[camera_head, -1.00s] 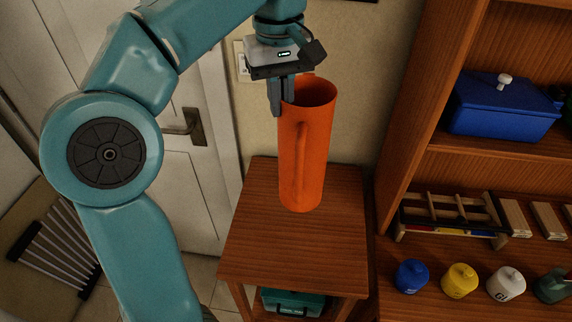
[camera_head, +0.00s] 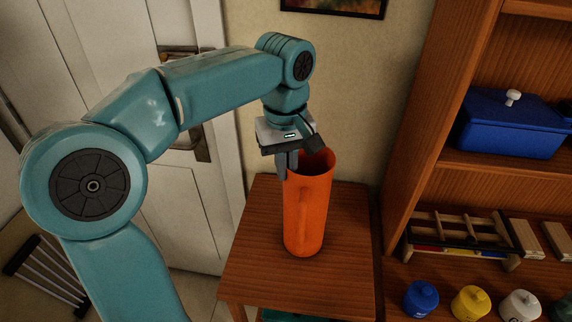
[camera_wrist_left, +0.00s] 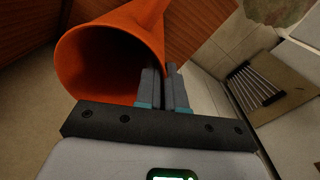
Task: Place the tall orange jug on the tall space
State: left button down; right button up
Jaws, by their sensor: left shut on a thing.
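The tall orange jug (camera_head: 309,212) is upright over the small wooden table (camera_head: 257,262) in the head view. I cannot tell whether its base touches the top. My left gripper (camera_head: 287,168) is shut on the jug's rim at its upper left. In the left wrist view the jug (camera_wrist_left: 85,75) shows its open, dark mouth, with the gripper fingers (camera_wrist_left: 165,88) at its wall. My right gripper is not in view. A tall shelf unit (camera_head: 410,120) stands to the right of the table.
On the shelf unit are a blue lidded box (camera_head: 510,130), a wooden rack (camera_head: 455,238), and blue (camera_head: 420,298), yellow (camera_head: 470,302) and white (camera_head: 519,305) jars. A white door (camera_head: 120,60) is at the left. The tabletop around the jug is clear.

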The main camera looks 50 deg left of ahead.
pick_arm(q)
jog(key=shift+f, duration=0.15)
jog(key=c, duration=1.2)
grip_release()
jog(key=shift+c, duration=0.2)
